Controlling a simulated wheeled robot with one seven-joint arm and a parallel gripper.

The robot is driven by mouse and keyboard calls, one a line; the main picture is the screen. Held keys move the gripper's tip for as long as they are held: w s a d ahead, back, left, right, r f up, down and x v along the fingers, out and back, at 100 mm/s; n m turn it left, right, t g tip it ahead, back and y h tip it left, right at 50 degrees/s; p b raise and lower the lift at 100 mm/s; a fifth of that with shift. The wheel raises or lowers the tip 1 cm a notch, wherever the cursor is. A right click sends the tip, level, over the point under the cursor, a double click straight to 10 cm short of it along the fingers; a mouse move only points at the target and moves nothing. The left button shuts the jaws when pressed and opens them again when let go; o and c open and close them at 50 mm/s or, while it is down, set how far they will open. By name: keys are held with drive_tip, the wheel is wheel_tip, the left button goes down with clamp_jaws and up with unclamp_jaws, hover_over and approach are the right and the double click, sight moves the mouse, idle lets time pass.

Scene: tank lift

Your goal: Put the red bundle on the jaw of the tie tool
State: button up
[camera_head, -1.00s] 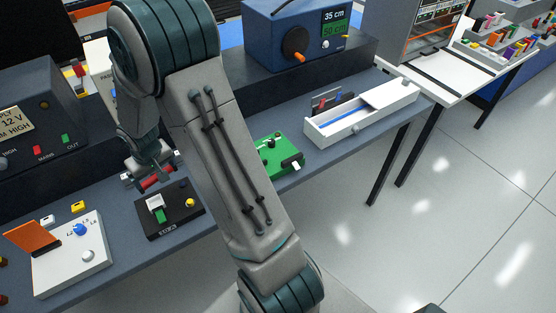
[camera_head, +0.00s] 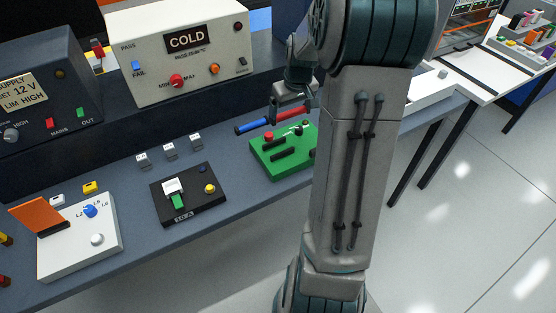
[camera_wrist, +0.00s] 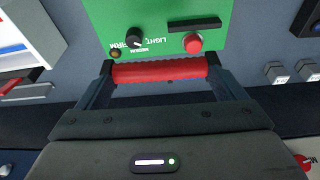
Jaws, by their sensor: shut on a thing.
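The red bundle (camera_wrist: 160,70) is a short red cylinder held across my gripper (camera_wrist: 160,76), one finger at each end in the wrist view. In the head view, my gripper (camera_head: 290,110) and the bundle (camera_head: 297,114) are just behind the green tie tool (camera_head: 267,166). The tie tool (camera_wrist: 222,10) also fills the top of the wrist view, with a black dial marked firm, medium and light, a red button and a black bar. I cannot tell which part is its jaw. My arm hides its right side in the head view.
A blue rod (camera_head: 252,126) shows left of the bundle; I cannot tell what it belongs to. A black device (camera_head: 190,208) and a white panel (camera_head: 75,262) are to the left. The COLD box (camera_head: 190,85) stands behind. A white tray (camera_wrist: 48,30) is at the wrist view's left.

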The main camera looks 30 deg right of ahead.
drive_tip(key=s+d+r+b, duration=0.2)
drive_tip(key=s+d, duration=0.2)
drive_tip(key=d, duration=0.2)
drive_tip(key=p, duration=0.1)
hover_over(277, 150)
drive_tip(key=s, duration=0.1)
drive_tip(key=f, duration=0.6)
drive_tip(key=shift+d+f, duration=0.2)
drive_tip(key=shift+f, duration=0.2)
drive_tip(key=shift+a+f, duration=0.2)
drive_tip(key=shift+f, duration=0.35)
drive_tip(key=shift+s+p+x, duration=0.2)
drive_tip(key=shift+x, duration=0.6)
drive_tip(key=shift+s+p+x, duration=0.2)
drive_tip(key=shift+x, duration=0.55)
drive_tip(key=shift+f, duration=0.2)
